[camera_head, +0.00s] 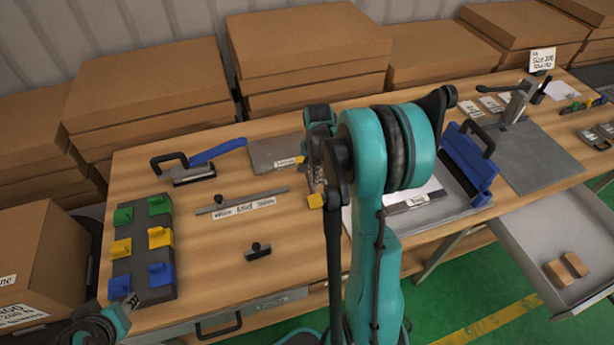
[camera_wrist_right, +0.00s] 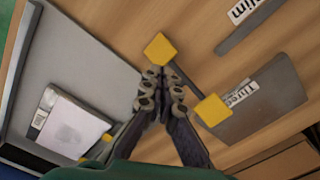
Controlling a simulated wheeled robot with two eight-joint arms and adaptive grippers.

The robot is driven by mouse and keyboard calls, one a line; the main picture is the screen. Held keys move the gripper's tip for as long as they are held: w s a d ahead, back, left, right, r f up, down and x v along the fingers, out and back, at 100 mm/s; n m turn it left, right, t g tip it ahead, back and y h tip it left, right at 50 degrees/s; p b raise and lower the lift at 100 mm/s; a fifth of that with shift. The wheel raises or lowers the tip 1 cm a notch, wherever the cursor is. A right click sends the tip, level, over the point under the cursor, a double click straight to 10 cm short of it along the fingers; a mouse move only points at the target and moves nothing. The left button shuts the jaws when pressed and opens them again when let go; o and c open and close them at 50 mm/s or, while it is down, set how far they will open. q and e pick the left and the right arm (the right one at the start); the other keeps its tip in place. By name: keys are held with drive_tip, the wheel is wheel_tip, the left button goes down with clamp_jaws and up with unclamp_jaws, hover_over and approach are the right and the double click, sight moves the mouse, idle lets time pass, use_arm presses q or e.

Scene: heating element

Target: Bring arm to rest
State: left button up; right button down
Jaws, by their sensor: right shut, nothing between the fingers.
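My right arm (camera_head: 378,230) rises through the middle of the head view and bends down over the table. Its gripper (camera_head: 316,182) is partly hidden behind the arm there. In the right wrist view the right gripper (camera_wrist_right: 163,75) is shut and empty, its fingertips together above the wooden table. A part with two yellow ends (camera_wrist_right: 212,110) joined by a dark rod lies close to the fingertips in that view; I cannot tell whether they touch it. My left arm shows at the bottom left of the head view, with the left gripper (camera_head: 130,301) small and its jaws unclear.
A dark rack (camera_head: 144,285) with green, yellow and blue pieces stands at the left. A blue-handled tool (camera_head: 215,153) and a labelled metal strip (camera_head: 240,201) lie on the table (camera_head: 215,240). Cardboard boxes (camera_head: 305,45) stand behind. An open drawer (camera_head: 530,245) juts out at the right.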

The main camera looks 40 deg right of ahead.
drive_tip(key=s+a+r+n+t+b, duration=0.1)
drive_tip(key=s+a+r+n+t, duration=0.2)
drive_tip(key=a+r+n, duration=0.55)
drive_tip(key=s+a+r+n+t, duration=0.1)
drive_tip(key=s+a+n+t, duration=0.1)
drive_tip(key=a, duration=0.4)
drive_tip(key=s+a+r+n+t+b, duration=0.1)
drive_tip(key=s+a+n+t, duration=0.1)
drive_tip(key=s+a+n, duration=0.3)
drive_tip(key=shift+s+a+r, duration=0.35)
drive_tip(key=shift+s+a, duration=0.35)
drive_tip(key=shift+a, duration=0.3)
